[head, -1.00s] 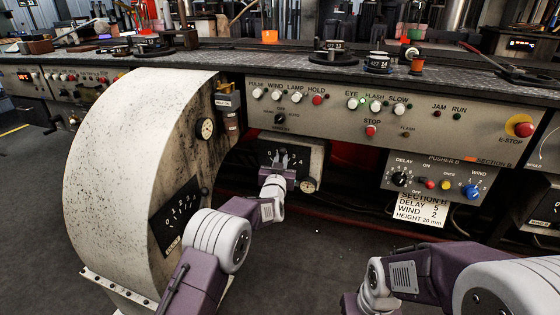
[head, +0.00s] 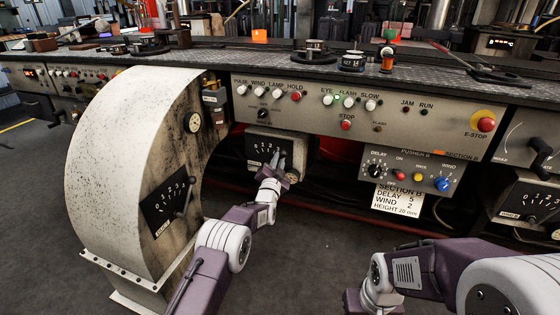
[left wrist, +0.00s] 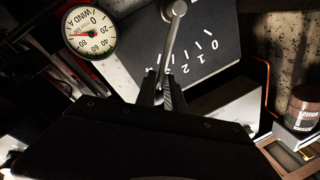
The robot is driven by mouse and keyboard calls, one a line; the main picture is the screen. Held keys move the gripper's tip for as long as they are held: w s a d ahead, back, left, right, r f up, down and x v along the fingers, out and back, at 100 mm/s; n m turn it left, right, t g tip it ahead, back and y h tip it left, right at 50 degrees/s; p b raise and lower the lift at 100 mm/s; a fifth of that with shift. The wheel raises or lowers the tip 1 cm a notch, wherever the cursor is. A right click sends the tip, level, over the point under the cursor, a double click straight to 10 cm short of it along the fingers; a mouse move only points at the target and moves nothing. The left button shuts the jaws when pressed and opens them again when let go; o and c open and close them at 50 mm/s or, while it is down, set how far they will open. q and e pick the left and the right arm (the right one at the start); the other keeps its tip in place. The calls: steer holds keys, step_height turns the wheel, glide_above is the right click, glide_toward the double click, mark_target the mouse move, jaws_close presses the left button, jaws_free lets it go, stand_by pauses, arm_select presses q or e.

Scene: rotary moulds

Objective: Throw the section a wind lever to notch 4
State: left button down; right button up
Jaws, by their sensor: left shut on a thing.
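The section A wind lever is a metal rod (left wrist: 170,45) on a black notched plate (head: 262,148) under the control panel. My left gripper (head: 279,163) is at the plate's lower right. In the left wrist view my left gripper (left wrist: 161,92) is shut on the lever's handle end. A WIND A dial with a red needle (left wrist: 90,34) is beside the plate. The exact notch is unclear. My right arm shows at lower right; its gripper is out of view.
A large speckled white curved housing (head: 130,150) with another numbered lever plate (head: 168,205) stands left of my left arm. The button panel (head: 330,115) overhangs the lever. A pusher B box (head: 410,172) is to the right. Floor is open below.

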arm_select(q)
steer(key=shift+d+r+m, duration=0.3)
steer(key=shift+d, duration=0.05)
steer(key=c, duration=1.5)
jaws_free()
steer(key=shift+c, duration=0.2)
steer(key=shift+o, duration=1.1)
steer(key=shift+s+d, duration=0.1)
steer(key=shift+d, duration=0.05)
steer(key=s+a+f+b, duration=0.1)
steer(key=s+b, duration=0.8)
steer(key=b, duration=0.1)
steer(key=shift+a+f, duration=0.2)
steer(key=shift+a, duration=0.2)
